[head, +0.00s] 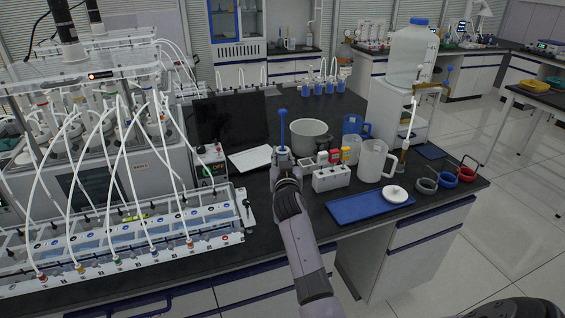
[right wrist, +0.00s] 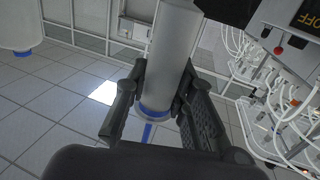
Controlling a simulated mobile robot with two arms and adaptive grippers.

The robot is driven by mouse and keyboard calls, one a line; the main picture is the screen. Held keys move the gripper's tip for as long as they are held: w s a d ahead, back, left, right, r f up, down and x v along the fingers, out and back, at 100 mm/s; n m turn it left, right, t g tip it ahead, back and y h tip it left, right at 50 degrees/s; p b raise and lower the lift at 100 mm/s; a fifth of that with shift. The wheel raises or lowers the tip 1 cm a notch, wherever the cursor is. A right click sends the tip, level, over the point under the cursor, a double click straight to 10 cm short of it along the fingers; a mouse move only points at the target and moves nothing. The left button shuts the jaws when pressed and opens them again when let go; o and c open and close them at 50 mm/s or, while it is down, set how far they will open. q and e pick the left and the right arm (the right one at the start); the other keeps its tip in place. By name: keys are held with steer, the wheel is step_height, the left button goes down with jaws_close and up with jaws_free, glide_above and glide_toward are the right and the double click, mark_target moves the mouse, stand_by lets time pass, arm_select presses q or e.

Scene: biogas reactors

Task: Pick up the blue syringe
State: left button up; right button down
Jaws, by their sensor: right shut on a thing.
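The blue syringe (head: 282,127) stands upright in my right gripper (head: 283,154), its blue plunger rod and round blue top showing above the fingers in the head view. The gripper hides the lower part of it there. In the right wrist view the syringe's pale barrel (right wrist: 172,45), with a blue ring and a thin blue rod, lies between the two dark fingers of the right gripper (right wrist: 160,85), which are shut on it. I cannot tell whether its hidden end touches anything. My left gripper is not in view.
A grey pot (head: 310,137), a clear beaker (head: 374,161) and a white rack with coloured caps (head: 331,180) stand right of the gripper. A blue tray (head: 352,208) lies near the bench's front edge. The tubed reactor unit (head: 120,245) fills the left.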

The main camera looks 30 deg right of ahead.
step_height(320, 180, up, 18)
steer(key=shift+r+b, duration=0.15)
steer(key=shift+b, duration=1.1)
steer(key=shift+r, duration=0.2)
steer(key=shift+r+p, duration=1.35)
steer(key=shift+p, duration=0.2)
